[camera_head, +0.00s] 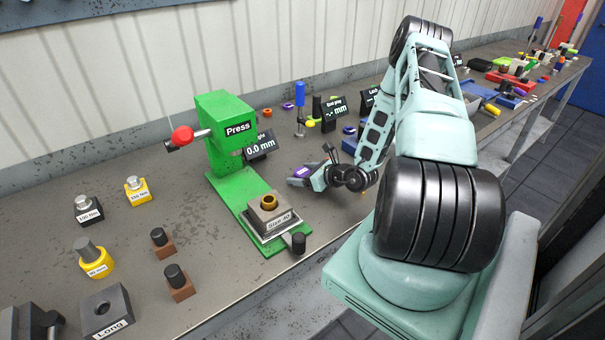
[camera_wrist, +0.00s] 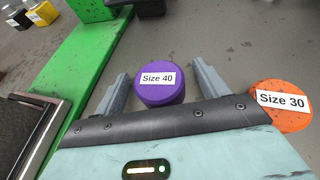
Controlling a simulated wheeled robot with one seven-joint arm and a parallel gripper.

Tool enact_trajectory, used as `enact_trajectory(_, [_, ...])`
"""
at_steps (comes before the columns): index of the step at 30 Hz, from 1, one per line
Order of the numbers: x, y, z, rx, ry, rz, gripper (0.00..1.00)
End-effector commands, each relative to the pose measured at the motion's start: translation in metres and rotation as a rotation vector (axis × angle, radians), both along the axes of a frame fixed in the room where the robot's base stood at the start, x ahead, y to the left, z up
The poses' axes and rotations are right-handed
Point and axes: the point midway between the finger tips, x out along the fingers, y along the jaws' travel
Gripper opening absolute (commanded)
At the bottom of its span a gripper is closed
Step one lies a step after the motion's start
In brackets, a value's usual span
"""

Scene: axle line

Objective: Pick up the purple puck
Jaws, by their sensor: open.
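The purple puck (camera_wrist: 160,90), labelled "Size 40", stands on the bench between the two grey fingers of my gripper (camera_wrist: 160,80) in the wrist view. The fingers are open, one on each side of it, with a visible gap on both sides. Its lower front is partly hidden by the gripper's dark edge. In the head view, my gripper (camera_head: 306,174) is low over the bench, right of the green press, and the purple puck (camera_head: 302,171) shows as a small purple patch at it.
An orange puck (camera_wrist: 282,108), labelled "Size 30", lies close to the right of the gripper. The green press (camera_head: 228,140) stands to the left, with a "Size 40" block (camera_head: 268,215) on its base. A blue-handled tool (camera_head: 300,100) and small dark signs stand behind.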

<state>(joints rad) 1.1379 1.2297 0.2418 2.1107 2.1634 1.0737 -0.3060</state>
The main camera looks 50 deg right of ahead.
Motion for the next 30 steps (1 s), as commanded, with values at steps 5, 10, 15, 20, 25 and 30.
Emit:
enact_trajectory(5, [0.000, 0.000, 0.000, 0.000, 0.000, 0.000, 0.62])
enact_trajectory(10, [0.000, 0.000, 0.000, 0.000, 0.000, 0.000, 0.18])
enact_trajectory(15, [0.000, 0.000, 0.000, -0.001, -0.001, 0.000, 0.18])
enact_trajectory(20, [0.000, 0.000, 0.002, -0.001, -0.001, 0.000, 0.18])
enact_trajectory(25, [0.000, -0.001, 0.012, -0.003, -0.002, 0.001, 0.18])
enact_trajectory(30, [0.000, -0.001, 0.035, -0.005, -0.002, 0.001, 0.18])
